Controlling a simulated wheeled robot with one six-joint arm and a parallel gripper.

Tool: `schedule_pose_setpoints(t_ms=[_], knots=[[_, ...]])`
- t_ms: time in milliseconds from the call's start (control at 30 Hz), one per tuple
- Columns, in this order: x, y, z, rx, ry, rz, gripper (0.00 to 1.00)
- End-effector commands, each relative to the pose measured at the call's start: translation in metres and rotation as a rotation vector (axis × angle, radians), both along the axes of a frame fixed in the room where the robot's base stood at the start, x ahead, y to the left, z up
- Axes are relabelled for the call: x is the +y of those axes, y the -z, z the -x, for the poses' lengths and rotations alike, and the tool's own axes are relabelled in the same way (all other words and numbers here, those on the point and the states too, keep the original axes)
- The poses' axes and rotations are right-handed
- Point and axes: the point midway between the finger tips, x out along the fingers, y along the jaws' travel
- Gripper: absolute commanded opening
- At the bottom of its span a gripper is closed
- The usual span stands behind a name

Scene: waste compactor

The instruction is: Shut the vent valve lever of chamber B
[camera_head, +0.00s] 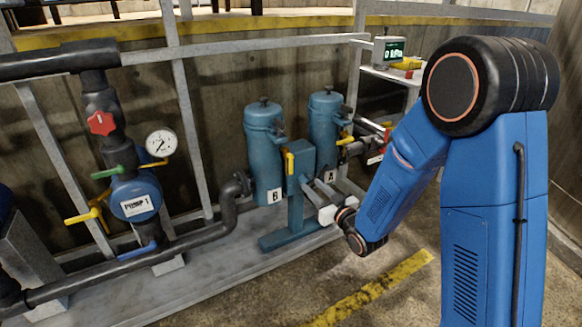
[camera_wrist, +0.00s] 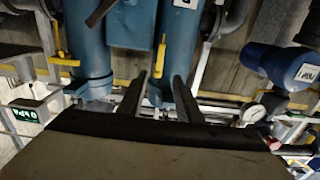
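Chamber B (camera_head: 263,160) is a blue cylinder with a "B" label, left of the similar chamber A (camera_head: 325,115). An upright yellow lever (camera_head: 290,163) is on the left edge of a blue post box in front of the chambers. My gripper (camera_head: 314,188) is low in front of the post. The wrist view looks upside down; there my gripper (camera_wrist: 159,80) has its fingers apart and empty, and a yellow lever (camera_wrist: 161,55) appears between and beyond the tips, with no visible contact.
A pump (camera_head: 136,197) with a red knob, yellow and green handles and a pressure gauge (camera_head: 161,143) stands left. Grey rails and pipes surround the chambers. A small display (camera_head: 390,50) stands behind, right of chamber A. The floor by the yellow stripe (camera_head: 380,288) is clear.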

Motion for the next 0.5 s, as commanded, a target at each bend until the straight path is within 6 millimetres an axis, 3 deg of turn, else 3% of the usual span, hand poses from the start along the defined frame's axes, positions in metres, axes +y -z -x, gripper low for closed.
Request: schedule_pose_setpoints(t_ms=[500], knots=[[0.052, 0.0, -0.075, 0.0, -0.002, 0.0, 0.32]])
